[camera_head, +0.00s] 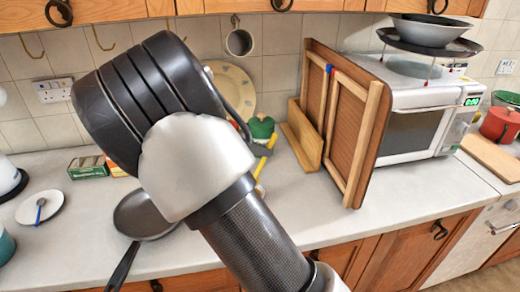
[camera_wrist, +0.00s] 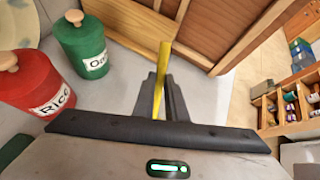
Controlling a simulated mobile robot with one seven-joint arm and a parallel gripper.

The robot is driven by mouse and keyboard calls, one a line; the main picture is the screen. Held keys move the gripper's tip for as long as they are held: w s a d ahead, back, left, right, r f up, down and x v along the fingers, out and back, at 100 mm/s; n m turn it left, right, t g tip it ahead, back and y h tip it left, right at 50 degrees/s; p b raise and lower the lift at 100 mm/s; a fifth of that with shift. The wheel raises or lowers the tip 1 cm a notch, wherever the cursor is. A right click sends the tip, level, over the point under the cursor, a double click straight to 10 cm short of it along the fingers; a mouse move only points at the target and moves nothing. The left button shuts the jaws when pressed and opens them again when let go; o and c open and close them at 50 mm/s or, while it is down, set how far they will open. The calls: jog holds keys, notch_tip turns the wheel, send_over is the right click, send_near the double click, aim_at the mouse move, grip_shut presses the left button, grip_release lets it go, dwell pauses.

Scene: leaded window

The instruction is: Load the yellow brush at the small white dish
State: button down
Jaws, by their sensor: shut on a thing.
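The yellow brush (camera_wrist: 163,62) stands out between the two dark fingers of my gripper (camera_wrist: 163,92) in the wrist view. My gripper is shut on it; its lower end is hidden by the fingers. In the head view part of the yellow brush (camera_head: 271,143) shows just past my arm, and most of my gripper is hidden there. A small round white dish (camera_head: 52,198) lies on the worktop at the far left, with a blue spoon-like thing on it. My gripper is well to the right of the dish.
Wood-framed panels (camera_head: 361,125) lean upright in front of the microwave (camera_head: 411,118). A dark pan (camera_head: 142,216) lies near the front edge. Green (camera_wrist: 82,42) and red (camera_wrist: 40,84) canisters stand left of my gripper in the wrist view. The worktop around the dish is mostly bare.

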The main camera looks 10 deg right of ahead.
jog(key=shift+f, duration=0.5)
dwell(2.0)
jog(key=shift+s, duration=0.1)
notch_tip(320, 180, up, 7)
jog(key=p, duration=0.7)
jog(key=shift+r, duration=0.15)
dwell(0.5)
jog(key=shift+w+d+r, duration=0.2)
jog(key=shift+d+r, duration=0.1)
jog(key=shift+n+t+y, duration=0.4)
jog(key=shift+n+t, duration=0.5)
jog(key=d+r, duration=0.2)
jog(key=r, duration=0.1)
jog(key=shift+w+d+r, duration=0.15)
jog(key=shift+w+d, duration=0.1)
jog(key=shift+w, duration=0.1)
jog(key=s+a+n+t+y, duration=0.3)
jog(key=s+n+t+y, duration=0.2)
jog(key=n, duration=0.4)
jog(key=shift+s+t+y+p, duration=0.3)
jog(key=shift+s+y+p, duration=0.1)
jog(key=shift+s+y, duration=0.35)
